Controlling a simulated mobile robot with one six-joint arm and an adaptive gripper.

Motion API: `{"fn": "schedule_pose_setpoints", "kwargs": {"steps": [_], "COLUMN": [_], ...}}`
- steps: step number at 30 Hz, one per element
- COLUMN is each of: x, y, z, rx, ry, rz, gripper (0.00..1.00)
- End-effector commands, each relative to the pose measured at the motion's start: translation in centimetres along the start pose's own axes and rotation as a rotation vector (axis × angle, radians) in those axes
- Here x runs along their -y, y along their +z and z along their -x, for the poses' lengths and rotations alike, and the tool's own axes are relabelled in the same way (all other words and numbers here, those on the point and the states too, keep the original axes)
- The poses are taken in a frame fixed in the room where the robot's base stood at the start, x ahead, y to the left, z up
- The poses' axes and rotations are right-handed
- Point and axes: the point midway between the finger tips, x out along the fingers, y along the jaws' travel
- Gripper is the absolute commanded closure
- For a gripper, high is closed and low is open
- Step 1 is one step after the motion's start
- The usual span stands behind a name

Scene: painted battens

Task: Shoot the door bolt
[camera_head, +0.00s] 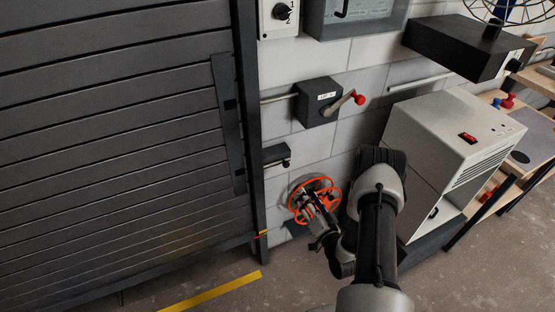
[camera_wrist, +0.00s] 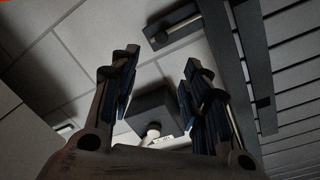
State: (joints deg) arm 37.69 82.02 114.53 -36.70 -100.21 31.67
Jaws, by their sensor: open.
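A small dark bolt-like fitting (camera_head: 276,155) with a short knob sits on the block wall beside the door post in the head view. In the wrist view a dark bracket with a pale rod (camera_wrist: 174,27), seemingly the same fitting, lies beyond my fingertips. The grey slatted door (camera_head: 110,120) carries a dark vertical plate (camera_head: 228,125) near its edge. My gripper (camera_head: 309,197) is below and right of the fitting, in front of the orange handwheel. Its fingers stand apart and empty in the wrist view (camera_wrist: 157,72). Whether the bolt engages the post is unclear.
The orange handwheel (camera_head: 297,205) is partly hidden behind my gripper. A dark switch box (camera_head: 318,102) with a red-knobbed lever (camera_head: 358,99) sits above the fitting. A pale cabinet (camera_head: 440,130) stands close at right. Floor left of my arm looks clear around the yellow line (camera_head: 212,293).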

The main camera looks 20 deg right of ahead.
Motion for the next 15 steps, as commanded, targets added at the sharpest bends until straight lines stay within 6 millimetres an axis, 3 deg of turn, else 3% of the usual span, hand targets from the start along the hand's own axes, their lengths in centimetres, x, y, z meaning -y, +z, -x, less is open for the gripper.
{"fn": "schedule_pose_setpoints", "kwargs": {"steps": [3,7,15], "x": [-0.5,-0.5,-0.4], "y": [0.6,0.8,0.6], "z": [1.5,1.4,-3.1], "rx": [-0.04,-0.054,-0.054], "ry": [-0.016,-0.026,-0.03], "rz": [-0.049,-0.061,-0.057], "gripper": [0.57,0.57,0.57]}}
